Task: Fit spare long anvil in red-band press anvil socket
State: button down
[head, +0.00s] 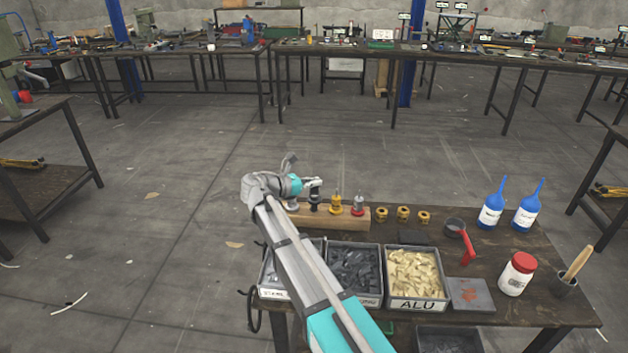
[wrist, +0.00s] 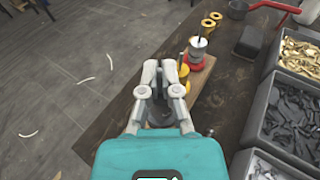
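A wooden block (head: 330,219) on the workbench carries a row of small upright fittings. From left to right I see a partly hidden one with orange, a black one (head: 314,200), a yellow one (head: 336,205) and a grey one with a red band (head: 358,205). The grey and red fitting also shows in the wrist view (wrist: 197,50), with a thin pin on top. I cannot tell which part is the spare long anvil or where its socket is. My gripper (head: 315,184) is over the block's left part, at the black fitting. In the wrist view its fingers (wrist: 161,70) are close together; whether they hold anything is unclear.
Brass-coloured rings (head: 403,213) lie right of the block. Bins of dark parts (head: 367,301) and ALU parts (head: 416,306) line the front edge.

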jog(key=s+d+r+p, duration=0.2)
jog(key=s+r+p, duration=0.5)
jog(key=s, duration=0.5)
jog(key=shift+s+d+r, duration=0.15)
jog(key=shift+d+r, duration=0.25)
jog(key=shift+r, duration=0.3)
jog(key=shift+s, duration=0.1)
dwell(0.3)
